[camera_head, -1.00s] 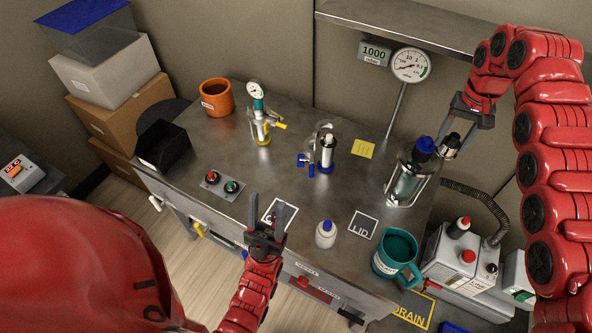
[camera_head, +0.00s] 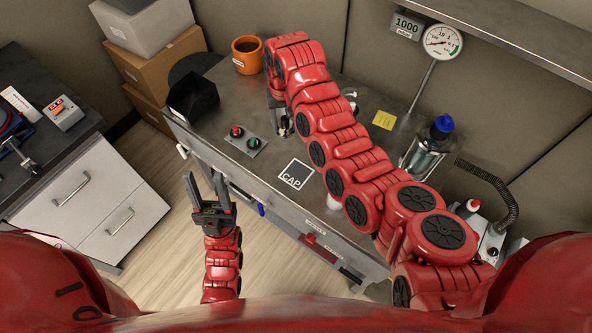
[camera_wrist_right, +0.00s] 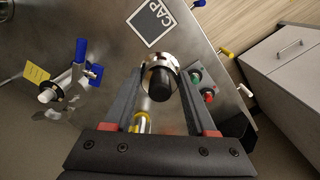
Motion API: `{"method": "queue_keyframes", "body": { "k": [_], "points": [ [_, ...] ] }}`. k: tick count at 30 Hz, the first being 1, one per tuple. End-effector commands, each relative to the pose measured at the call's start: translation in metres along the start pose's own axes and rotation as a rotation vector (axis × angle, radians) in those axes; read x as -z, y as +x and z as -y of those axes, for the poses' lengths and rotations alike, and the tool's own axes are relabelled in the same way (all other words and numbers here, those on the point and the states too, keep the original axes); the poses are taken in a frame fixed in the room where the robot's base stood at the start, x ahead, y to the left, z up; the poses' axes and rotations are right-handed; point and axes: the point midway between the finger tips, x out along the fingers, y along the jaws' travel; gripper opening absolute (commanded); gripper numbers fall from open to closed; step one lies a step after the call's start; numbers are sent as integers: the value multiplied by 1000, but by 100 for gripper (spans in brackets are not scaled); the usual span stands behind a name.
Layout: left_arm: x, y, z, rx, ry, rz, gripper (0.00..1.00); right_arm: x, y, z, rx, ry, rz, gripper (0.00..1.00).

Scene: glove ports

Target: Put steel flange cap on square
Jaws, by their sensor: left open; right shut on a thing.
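The steel flange cap (camera_wrist_right: 160,75), a shiny round disc with a black knob, is between the fingertips of my right gripper (camera_wrist_right: 162,88) in the right wrist view. The right gripper is shut on it. The CAP square (camera_wrist_right: 152,20), dark with a white border, lies flat on the table beyond the cap; in the head view the square (camera_head: 294,175) is bare. The right gripper (camera_head: 282,122) is left of and behind the square there, partly hidden by its own arm. My left gripper (camera_head: 208,186) is open and empty, in front of the table.
A button box (camera_head: 244,140), black bin (camera_head: 193,97) and orange pot (camera_head: 247,55) stand on the left. A glass vessel with blue top (camera_head: 428,145) stands right. A blue-handled valve fitting (camera_wrist_right: 75,75) shows in the wrist view. My right arm hides the table's middle.

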Motion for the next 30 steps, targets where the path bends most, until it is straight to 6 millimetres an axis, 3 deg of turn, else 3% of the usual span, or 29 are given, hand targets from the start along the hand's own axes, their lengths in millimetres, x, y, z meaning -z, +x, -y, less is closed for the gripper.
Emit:
{"method": "queue_keyframes", "body": {
  "k": [3,8,15,19,22,25,30],
  "points": [
    [2,12,1,0,0,0,50,-30,28,24,2,-1,6,0],
    [4,23,1,0,0,0,50,-78,68,39,1,5,5,0],
    [6,36,2,0,0,0,50,-155,112,34,-1,8,5,0],
    [7,40,2,0,0,0,50,-183,123,26,-2,6,3,0],
    [7,41,2,0,0,0,50,-193,126,21,-1,3,0,0],
    [6,38,2,0,0,0,50,-190,130,17,-1,2,-3,0],
    [3,17,1,0,0,0,50,-150,138,5,-3,2,-7,0]
  ]
}}
